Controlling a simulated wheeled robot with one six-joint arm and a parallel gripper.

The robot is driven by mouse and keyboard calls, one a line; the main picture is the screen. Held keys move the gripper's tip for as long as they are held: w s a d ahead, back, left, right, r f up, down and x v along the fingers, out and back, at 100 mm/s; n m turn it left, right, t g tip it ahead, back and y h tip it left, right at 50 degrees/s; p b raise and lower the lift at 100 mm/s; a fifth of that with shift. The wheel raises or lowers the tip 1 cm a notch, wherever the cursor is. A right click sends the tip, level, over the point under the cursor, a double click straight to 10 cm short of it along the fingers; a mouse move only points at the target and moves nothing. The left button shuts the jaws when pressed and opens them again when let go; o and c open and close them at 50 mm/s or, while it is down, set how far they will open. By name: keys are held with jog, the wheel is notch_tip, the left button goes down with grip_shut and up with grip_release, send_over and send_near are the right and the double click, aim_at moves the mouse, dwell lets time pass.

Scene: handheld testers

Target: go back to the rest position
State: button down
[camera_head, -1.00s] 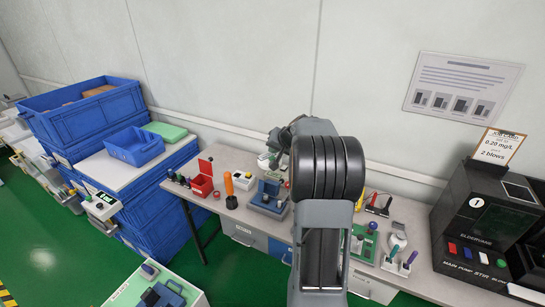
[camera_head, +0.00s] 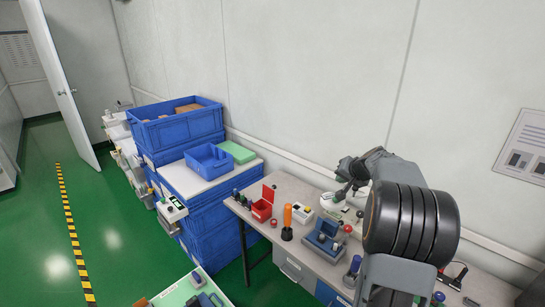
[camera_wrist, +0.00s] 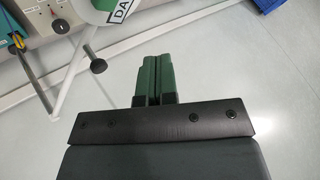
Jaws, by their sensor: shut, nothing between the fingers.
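My gripper (camera_wrist: 150,80) shows in the wrist view. Its two green fingers are together and hold nothing. In the head view my arm is folded at the right, in front of the grey workbench (camera_head: 255,230). My arm hides part of the bench's right side, and I cannot make out the fingers there.
Blue crates (camera_head: 175,132) are stacked left of the bench. A red box (camera_head: 262,210), an orange-handled tool (camera_head: 287,218) and a blue case (camera_head: 325,240) stand on the bench. Green floor with a striped line (camera_head: 72,235) is clear at left, near an open door (camera_head: 62,80).

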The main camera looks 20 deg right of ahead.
jog(key=shift+s+a+f, duration=0.1)
jog(key=shift+s+f, duration=0.1)
jog(key=shift+f, duration=0.1)
jog(key=s+a+f+g, duration=0.3)
jog(key=s+f, duration=0.1)
jog(key=s+a+r+n+g, duration=0.2)
jog(key=s+a+n, duration=0.6)
jog(key=s+a, duration=1.2)
jog(key=a, duration=0.4)
jog(key=shift+s+r+h, duration=0.15)
jog(key=shift+s+h, duration=0.1)
jog(key=shift+h, duration=0.05)
